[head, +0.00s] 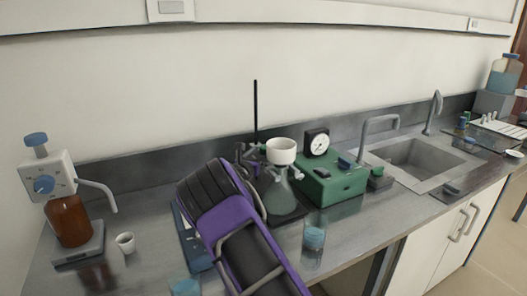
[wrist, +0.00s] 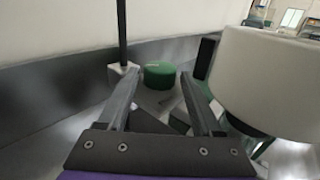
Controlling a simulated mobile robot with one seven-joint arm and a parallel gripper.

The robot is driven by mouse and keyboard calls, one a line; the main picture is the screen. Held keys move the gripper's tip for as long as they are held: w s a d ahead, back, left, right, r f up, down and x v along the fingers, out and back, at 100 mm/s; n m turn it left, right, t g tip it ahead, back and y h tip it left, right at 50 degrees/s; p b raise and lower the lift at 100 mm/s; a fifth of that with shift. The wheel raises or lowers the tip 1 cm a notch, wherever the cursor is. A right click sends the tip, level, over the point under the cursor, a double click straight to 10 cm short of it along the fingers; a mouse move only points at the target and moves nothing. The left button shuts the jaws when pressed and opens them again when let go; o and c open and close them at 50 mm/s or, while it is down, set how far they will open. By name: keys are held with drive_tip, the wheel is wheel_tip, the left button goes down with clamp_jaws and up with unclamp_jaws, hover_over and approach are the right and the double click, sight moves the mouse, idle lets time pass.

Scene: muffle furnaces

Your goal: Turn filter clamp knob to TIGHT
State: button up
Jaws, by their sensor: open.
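A round green knob (wrist: 159,74) shows in the wrist view, between my fingertips in the picture; contact cannot be made out. A small green spot at the clamp (head: 262,149) in the head view appears to be the same knob. No TIGHT marking is legible. My gripper (wrist: 158,88) is open, its two grey fingers apart with nothing gripped. In the head view it is mostly hidden behind my purple arm. The white filter funnel (head: 282,151) sits on a flask (head: 280,198), and the funnel fills the right of the wrist view (wrist: 265,85).
A black upright rod (head: 255,110) stands by the clamp, close to my left finger in the wrist view (wrist: 122,35). A green box (head: 335,184) with a dial gauge (head: 317,142) stands right of the flask. A beaker (head: 314,238) stands in front. The wall is close behind.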

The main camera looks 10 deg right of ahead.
drive_tip(key=shift+x, duration=0.85)
clamp_jaws()
drive_tip(key=shift+w+a+r+m+h+p, duration=0.1)
drive_tip(key=shift+r+m+h+p, duration=0.1)
drive_tip(key=shift+m+h+p, duration=0.15)
drive_tip(key=shift+w+m+g+h, duration=0.1)
drive_tip(key=shift+m+g+h, duration=0.5)
drive_tip(key=shift+h, duration=0.15)
drive_tip(key=shift+w+a+m+g+h+b, duration=0.1)
drive_tip(key=shift+w+m+g+h+b, duration=0.1)
drive_tip(key=shift+m+g+h+b, duration=1)
drive_tip(key=shift+g+b, duration=0.4)
drive_tip(key=shift+m+g+h+b, duration=0.25)
drive_tip(key=shift+g+h+b, duration=0.05)
drive_tip(key=shift+g+b, duration=0.1)
